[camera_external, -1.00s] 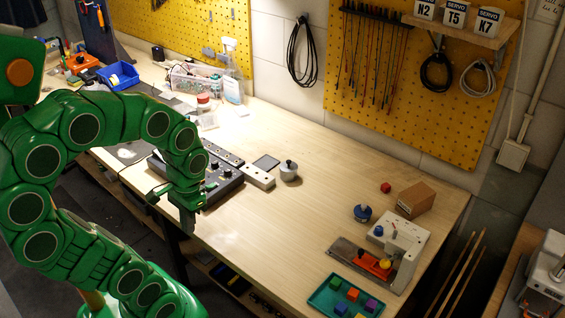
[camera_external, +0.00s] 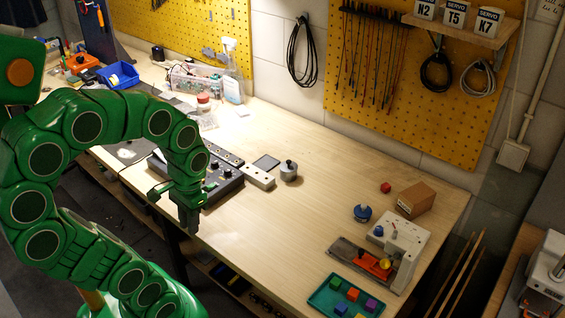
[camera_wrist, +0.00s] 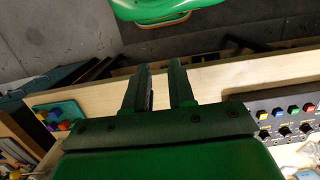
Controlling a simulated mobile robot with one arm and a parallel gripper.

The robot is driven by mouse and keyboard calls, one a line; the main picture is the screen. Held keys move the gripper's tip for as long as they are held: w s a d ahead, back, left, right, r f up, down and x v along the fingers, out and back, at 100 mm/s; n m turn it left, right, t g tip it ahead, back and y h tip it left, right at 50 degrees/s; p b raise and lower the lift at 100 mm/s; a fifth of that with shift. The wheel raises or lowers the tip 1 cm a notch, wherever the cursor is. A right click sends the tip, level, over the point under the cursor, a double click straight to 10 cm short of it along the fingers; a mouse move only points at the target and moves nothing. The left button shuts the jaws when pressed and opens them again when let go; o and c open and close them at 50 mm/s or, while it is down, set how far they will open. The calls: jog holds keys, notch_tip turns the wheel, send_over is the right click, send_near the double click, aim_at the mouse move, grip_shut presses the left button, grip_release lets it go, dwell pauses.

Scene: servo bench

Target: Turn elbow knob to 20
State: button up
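The dark control panel (camera_external: 226,184) lies on the bench near its front edge, partly hidden behind my arm. In the wrist view the panel (camera_wrist: 312,100) is at the right edge, with a row of coloured buttons and black knobs (camera_wrist: 285,131) below them. I cannot read the labels or the dial values, so I cannot tell which knob is the elbow knob. My gripper (camera_external: 190,228) points down at the bench's front edge, just in front of the panel. In the wrist view my gripper (camera_wrist: 161,70) has its two fingers apart with nothing between them, left of the panel and apart from the knobs.
A grey block with holes (camera_external: 258,177) and a grey pot-like object (camera_external: 289,170) sit right of the panel. A teal tray of coloured cubes (camera_external: 318,300) and a white box with knobs (camera_external: 411,238) are at the right. The bench middle (camera_external: 300,220) is clear.

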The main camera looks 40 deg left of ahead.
jog(key=o, duration=0.5)
jog(key=w+a+r+m, duration=0.1)
jog(key=w+a, duration=0.3)
jog(key=w, duration=0.5)
jog(key=shift+r+m, duration=0.25)
jog(key=shift+m, duration=0.45)
jog(key=w+a+f+m, duration=0.1)
jog(key=w+a+m, duration=0.2)
jog(key=w+a, duration=0.4)
jog(key=w+a+f+m+t, duration=0.1)
jog(key=w+a+f+m, duration=0.1)
jog(key=w+a, duration=0.5)
jog(key=w+a+f+m, duration=0.2)
jog(key=w+a+m, duration=0.3)
jog(key=a, duration=0.9)
jog(key=shift+w+a+t, duration=0.2)
jog(key=shift+w+t, duration=0.2)
jog(key=shift+w, duration=0.95)
jog(key=shift+w+a+f, duration=0.1)
jog(key=shift+a+f, duration=0.15)
jog(key=shift+f, duration=3.7)
jog(key=shift+c, duration=0.3)
grip_shut()
